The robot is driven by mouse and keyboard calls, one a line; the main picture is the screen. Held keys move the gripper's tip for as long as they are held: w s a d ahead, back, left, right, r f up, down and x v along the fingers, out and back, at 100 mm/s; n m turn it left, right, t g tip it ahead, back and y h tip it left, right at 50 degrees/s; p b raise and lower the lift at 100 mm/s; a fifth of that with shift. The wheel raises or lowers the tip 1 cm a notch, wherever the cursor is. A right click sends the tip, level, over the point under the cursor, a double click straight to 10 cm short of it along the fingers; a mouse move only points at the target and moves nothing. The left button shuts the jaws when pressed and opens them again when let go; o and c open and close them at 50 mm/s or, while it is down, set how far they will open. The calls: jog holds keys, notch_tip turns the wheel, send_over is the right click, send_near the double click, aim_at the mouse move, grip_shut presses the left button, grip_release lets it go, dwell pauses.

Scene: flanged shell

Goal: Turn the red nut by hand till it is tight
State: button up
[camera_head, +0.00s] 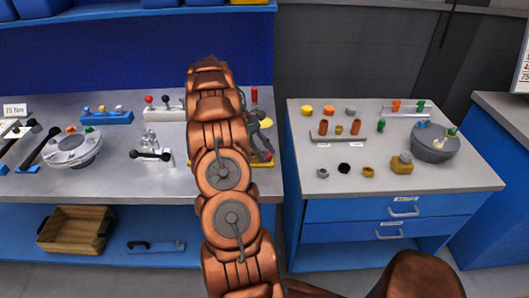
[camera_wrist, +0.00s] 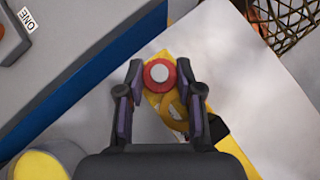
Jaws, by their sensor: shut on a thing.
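In the wrist view my gripper (camera_wrist: 159,76) has one finger on each side of a red round piece with a pale grey centre, which I take as the red nut (camera_wrist: 150,80). The fingers are shut on it. It sits over a yellow part (camera_wrist: 150,99), and I see it end-on, so its height and the thread below are hidden.
In the wrist view a yellow ring (camera_wrist: 174,112) and a black piece (camera_wrist: 217,128) lie close by the right finger. In the head view a flanged shell (camera_head: 72,149) stands left on the bench, and a grey bowl-shaped part (camera_head: 435,150) stands on the right cabinet.

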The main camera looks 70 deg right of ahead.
jog(key=o, duration=1.2)
jog(key=shift+c, duration=0.2)
jog(key=shift+a+r, duration=0.1)
jog(key=shift+a, duration=0.05)
